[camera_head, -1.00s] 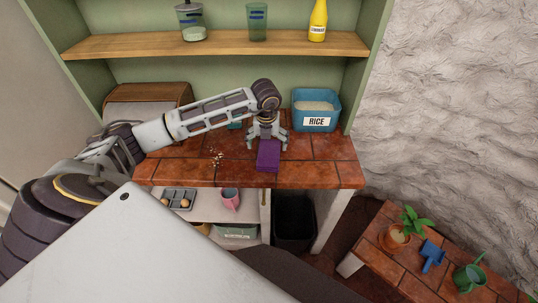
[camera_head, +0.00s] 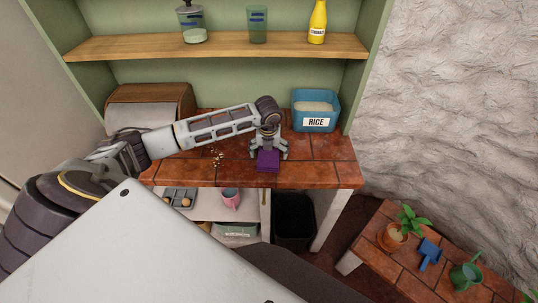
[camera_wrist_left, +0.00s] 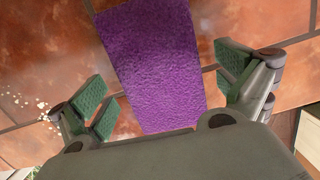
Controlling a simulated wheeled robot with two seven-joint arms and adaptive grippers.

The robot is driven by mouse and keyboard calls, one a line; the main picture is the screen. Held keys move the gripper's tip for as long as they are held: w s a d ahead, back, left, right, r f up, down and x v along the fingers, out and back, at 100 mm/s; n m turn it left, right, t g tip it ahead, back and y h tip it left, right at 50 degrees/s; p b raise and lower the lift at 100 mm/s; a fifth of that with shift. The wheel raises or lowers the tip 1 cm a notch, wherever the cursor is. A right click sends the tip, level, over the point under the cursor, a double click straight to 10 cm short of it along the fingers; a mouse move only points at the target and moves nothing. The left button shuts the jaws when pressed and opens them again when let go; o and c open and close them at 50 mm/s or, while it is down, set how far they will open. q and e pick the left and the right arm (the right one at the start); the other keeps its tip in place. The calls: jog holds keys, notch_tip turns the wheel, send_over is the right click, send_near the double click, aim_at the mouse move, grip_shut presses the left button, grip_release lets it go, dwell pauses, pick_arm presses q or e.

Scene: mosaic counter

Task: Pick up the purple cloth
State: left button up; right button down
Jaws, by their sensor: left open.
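The purple cloth (camera_head: 268,161) lies flat on the tiled counter near its front edge. In the left wrist view the cloth (camera_wrist_left: 153,62) is a fuzzy purple rectangle reaching from the top of the picture down between my fingers. My left gripper (camera_head: 268,152) points down over the far part of the cloth, which its body hides in the head view. In the left wrist view the left gripper (camera_wrist_left: 165,92) is open, with one green-padded finger on each side of the cloth and nothing held. My right gripper is not in view.
Pale crumbs (camera_head: 217,157) lie on the counter (camera_head: 325,172) left of the cloth. A blue rice bin (camera_head: 316,108) stands behind to the right, and a bread box (camera_head: 150,105) at the back left. A black bin (camera_head: 294,222) stands below the counter's front edge.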

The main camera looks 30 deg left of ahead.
aim_at(269, 153)
pick_arm(q)
jog(key=c, duration=1.1)
jog(key=shift+r, duration=0.15)
jog(key=shift+r, duration=0.5)
notch_tip(269, 153, up, 9)
jog(key=b, duration=0.2)
jog(key=shift+f, duration=0.1)
